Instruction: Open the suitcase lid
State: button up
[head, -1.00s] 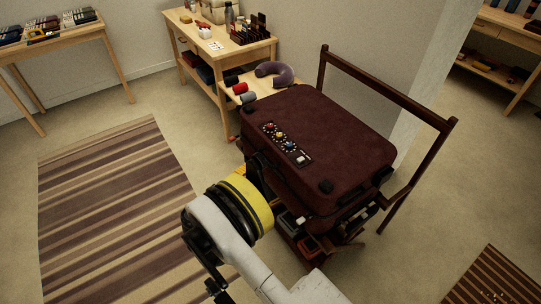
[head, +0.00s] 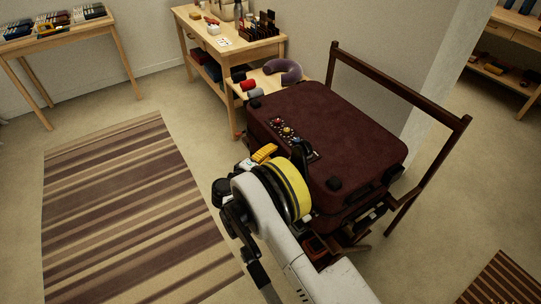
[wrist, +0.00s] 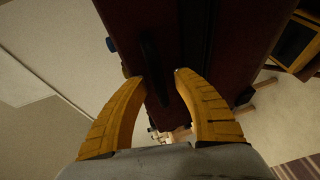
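The dark maroon suitcase (head: 345,140) lies flat on a wooden stand, and its lid is down. A strip with coloured dials (head: 287,131) is on its top. In the wrist view, the suitcase's dark side (wrist: 125,25) fills the upper middle, with a dark handle (wrist: 152,65) standing out from it. My gripper (wrist: 161,80) is open, its two yellow fingers apart on either side of the handle's lower end. I cannot tell whether they touch it. In the head view my gripper (head: 264,153) is at the suitcase's left side, partly hidden by my wrist.
The stand has a tall dark wooden frame (head: 400,85) behind the suitcase. A wooden table (head: 240,50) with bottles and boxes stands behind, close to a purple neck pillow (head: 287,68). A striped rug (head: 130,200) lies on open floor at the left.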

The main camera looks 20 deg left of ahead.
grip_shut()
